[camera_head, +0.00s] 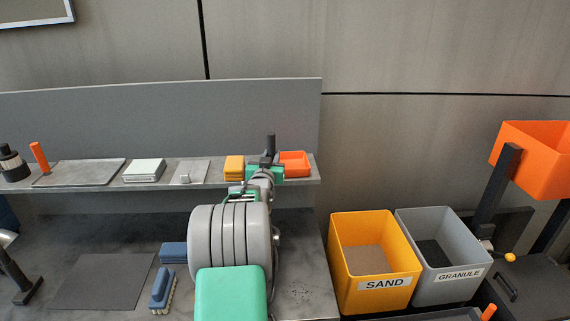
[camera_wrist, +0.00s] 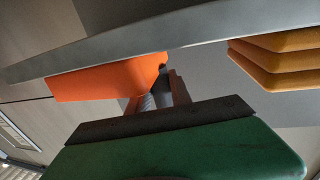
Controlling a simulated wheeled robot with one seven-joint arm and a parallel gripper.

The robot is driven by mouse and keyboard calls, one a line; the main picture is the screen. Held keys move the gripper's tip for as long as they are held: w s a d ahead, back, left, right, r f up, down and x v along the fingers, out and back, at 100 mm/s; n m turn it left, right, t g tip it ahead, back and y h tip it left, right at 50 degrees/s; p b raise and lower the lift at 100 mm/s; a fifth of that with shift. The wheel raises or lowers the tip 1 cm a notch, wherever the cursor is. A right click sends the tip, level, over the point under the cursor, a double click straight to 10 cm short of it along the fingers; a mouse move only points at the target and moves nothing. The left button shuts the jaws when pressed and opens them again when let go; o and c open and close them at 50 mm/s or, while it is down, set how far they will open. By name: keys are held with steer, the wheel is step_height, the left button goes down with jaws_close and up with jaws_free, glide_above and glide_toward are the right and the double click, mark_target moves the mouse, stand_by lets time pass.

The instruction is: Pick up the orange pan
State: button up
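The orange pan (camera_head: 294,163) sits at the right end of the grey wall shelf, just right of my gripper (camera_head: 269,160). In the wrist view the picture is turned over, and the orange pan (camera_wrist: 105,80) shows to the left of my gripper's fingers (camera_wrist: 158,97). The fingers are close to the pan's end, and one dark part overlaps its edge in the picture. I cannot tell whether they touch it. The finger gap is partly hidden by the green gripper body, so I cannot tell whether it is open or shut.
A yellow stack (camera_head: 234,167) stands left of my gripper on the shelf (camera_head: 211,178), also in the wrist view (camera_wrist: 285,60). A white box (camera_head: 144,170) is further left. The yellow SAND bin (camera_head: 375,292) and grey GRANULE bin (camera_head: 445,291) stand lower right. A large orange hopper (camera_head: 535,165) is far right.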

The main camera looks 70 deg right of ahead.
jaws_close()
steer(key=shift+r, duration=0.1)
stand_by(0.3)
steer(key=shift+r+b, duration=0.55)
steer(key=w+a+r+b, duration=0.3)
steer(key=a+r+b, duration=0.3)
steer(key=a+r, duration=0.5)
steer(key=a, duration=0.2)
steer(key=shift+a+r, duration=0.35)
steer(key=shift+r, duration=0.05)
jaws_free()
jaws_close()
